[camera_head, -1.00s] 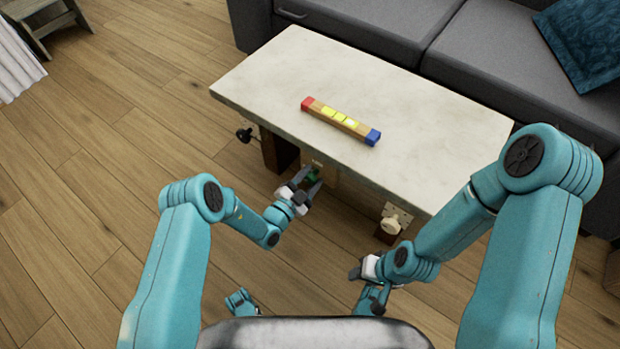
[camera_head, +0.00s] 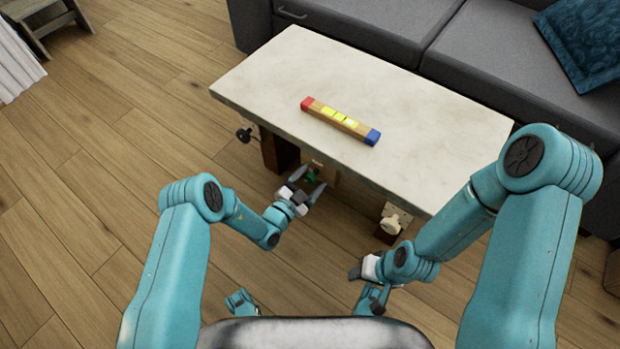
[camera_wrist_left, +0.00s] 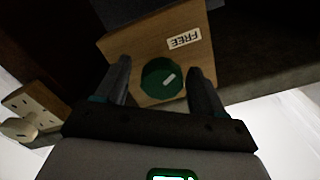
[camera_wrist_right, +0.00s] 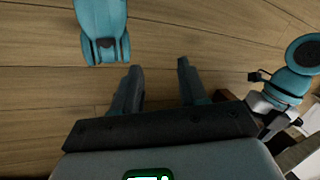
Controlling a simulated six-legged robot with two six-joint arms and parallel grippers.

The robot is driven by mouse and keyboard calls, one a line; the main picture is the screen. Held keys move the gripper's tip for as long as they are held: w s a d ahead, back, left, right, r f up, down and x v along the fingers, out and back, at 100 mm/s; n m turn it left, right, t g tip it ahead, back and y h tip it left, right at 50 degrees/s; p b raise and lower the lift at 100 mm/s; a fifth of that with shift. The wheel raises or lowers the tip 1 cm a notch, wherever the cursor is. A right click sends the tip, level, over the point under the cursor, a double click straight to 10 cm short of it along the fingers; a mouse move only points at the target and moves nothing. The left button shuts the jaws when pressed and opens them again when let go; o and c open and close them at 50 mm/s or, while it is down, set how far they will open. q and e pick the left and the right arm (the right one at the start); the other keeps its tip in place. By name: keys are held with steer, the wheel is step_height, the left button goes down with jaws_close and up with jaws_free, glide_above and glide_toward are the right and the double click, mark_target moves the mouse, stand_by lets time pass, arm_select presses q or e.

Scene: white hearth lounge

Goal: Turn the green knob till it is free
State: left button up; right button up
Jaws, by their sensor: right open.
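The green knob (camera_wrist_left: 157,74) is round with a pale mark, on a wooden block (camera_wrist_left: 128,49) below the tabletop. A "FREE" label (camera_wrist_left: 184,39) is beside it, upside down in the left wrist view. The mark slants up and right. In the head view the knob (camera_head: 310,178) is small and partly hidden. My left gripper (camera_head: 311,180) is open, its fingers on either side of the knob; the left wrist view (camera_wrist_left: 162,72) shows a gap at the left finger. My right gripper (camera_wrist_right: 155,68) is open and empty over the floor.
The pale table (camera_head: 260,80) carries a striped bar (camera_head: 340,121) with red and blue ends. A cream knob on a plate (camera_head: 391,224) is right of the block; a black knob (camera_head: 244,135) is left. A grey sofa (camera_head: 370,25) stands behind.

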arm_select(q)
steer(key=shift+s+a, duration=0.1)
steer(key=shift+a, duration=0.05)
steer(key=p+v, duration=0.5)
steer(key=v, duration=1.1)
steer(key=shift+r, duration=0.1)
